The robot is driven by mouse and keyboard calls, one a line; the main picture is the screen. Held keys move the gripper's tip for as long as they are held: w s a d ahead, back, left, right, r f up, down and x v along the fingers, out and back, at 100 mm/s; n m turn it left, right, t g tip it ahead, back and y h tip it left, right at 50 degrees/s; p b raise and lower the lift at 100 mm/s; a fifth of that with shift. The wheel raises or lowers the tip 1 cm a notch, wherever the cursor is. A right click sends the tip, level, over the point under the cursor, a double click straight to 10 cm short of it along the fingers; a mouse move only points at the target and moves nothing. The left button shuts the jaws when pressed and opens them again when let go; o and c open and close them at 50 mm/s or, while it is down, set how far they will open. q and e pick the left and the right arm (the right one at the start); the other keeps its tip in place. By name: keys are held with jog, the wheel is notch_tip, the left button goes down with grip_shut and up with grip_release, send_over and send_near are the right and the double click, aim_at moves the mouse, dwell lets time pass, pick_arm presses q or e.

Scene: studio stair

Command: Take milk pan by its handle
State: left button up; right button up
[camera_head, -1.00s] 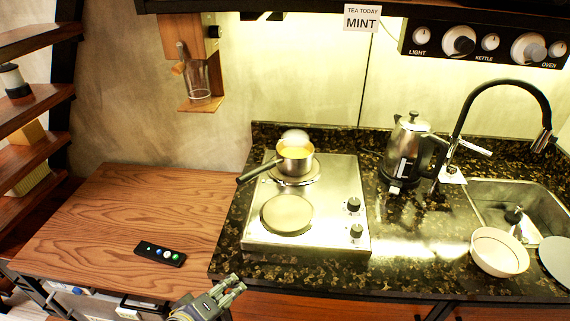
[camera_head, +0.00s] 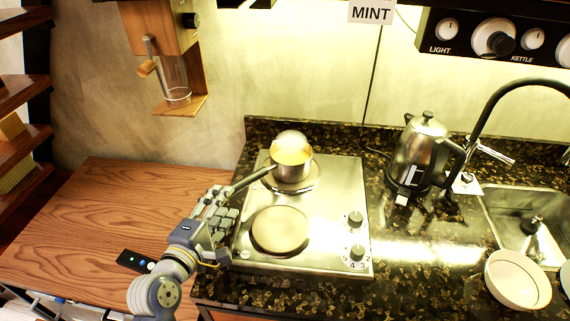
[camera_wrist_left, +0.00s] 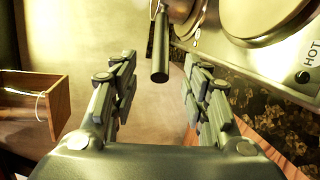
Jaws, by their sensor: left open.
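The milk pan (camera_head: 292,160) is a small metal pan with yellowish contents, standing on the rear burner of the steel hob. Its dark handle (camera_head: 253,179) points to the lower left, over the hob's left edge. My left gripper (camera_head: 226,203) is close to the handle's free end in the head view. In the left wrist view the gripper (camera_wrist_left: 158,95) is open and empty, and the handle's end (camera_wrist_left: 160,62) shows beyond the fingertips, roughly between them. My right gripper is in no view.
A bare front burner (camera_head: 280,230) and knobs (camera_head: 356,219) are on the hob. A steel kettle (camera_head: 422,155) stands right of it. A black remote (camera_head: 134,260) lies on the wooden counter (camera_head: 100,215). A wall grinder (camera_head: 170,60) hangs above. A white bowl (camera_head: 517,280) sits by the sink.

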aim_at(235, 184)
pick_arm(q)
jog(key=p+x, duration=0.1)
jog(key=x, duration=0.5)
jog(key=shift+w+p, duration=0.25)
jog(key=shift+p, duration=0.1)
jog(key=shift+w+d+f, duration=0.1)
jog(key=shift+w+f, duration=0.15)
jog(key=shift+w, duration=0.3)
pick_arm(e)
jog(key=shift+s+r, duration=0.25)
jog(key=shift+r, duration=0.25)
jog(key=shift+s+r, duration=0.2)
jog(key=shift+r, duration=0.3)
pick_arm(q)
grip_shut()
jog(key=shift+r, duration=0.2)
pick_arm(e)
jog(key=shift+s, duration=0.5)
